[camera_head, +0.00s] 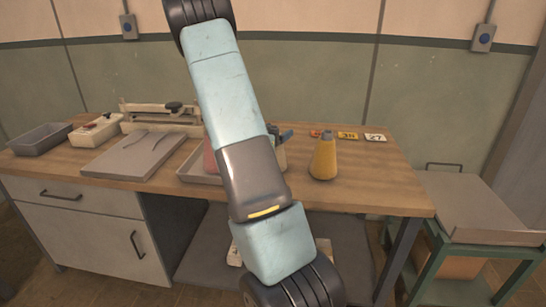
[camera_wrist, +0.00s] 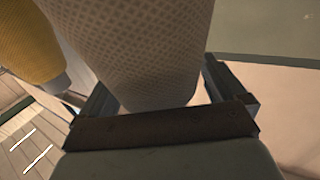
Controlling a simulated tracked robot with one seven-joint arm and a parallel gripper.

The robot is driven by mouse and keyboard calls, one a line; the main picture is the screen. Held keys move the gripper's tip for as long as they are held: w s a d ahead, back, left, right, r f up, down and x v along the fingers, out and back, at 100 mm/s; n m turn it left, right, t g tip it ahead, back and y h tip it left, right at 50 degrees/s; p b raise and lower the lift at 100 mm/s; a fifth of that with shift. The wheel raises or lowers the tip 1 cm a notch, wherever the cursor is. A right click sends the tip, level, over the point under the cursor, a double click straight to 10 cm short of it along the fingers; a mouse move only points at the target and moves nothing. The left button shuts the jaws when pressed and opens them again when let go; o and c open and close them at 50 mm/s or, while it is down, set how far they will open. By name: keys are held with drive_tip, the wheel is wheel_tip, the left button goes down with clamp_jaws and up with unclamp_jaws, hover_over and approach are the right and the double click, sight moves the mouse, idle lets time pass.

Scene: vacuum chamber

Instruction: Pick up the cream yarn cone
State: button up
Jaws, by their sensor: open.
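The cream yarn cone (camera_wrist: 135,45), with a fine diamond texture, fills the upper middle of the wrist view. Its narrow end sits between the two fingers of my gripper (camera_wrist: 160,95), one on each side. The gripper is open; whether a finger touches the cone I cannot tell. In the head view the cream cone and my gripper do not show; my arm covers part of the table.
A yellow yarn cone (camera_head: 323,160) stands on the wooden workbench (camera_head: 370,190); it also shows close beside the cream one in the wrist view (camera_wrist: 28,42). Small number cards (camera_head: 348,135) lie behind it. A grey tray (camera_head: 195,172) and a grey board (camera_head: 135,157) lie left.

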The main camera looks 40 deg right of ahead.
drive_tip(key=c, duration=1.8)
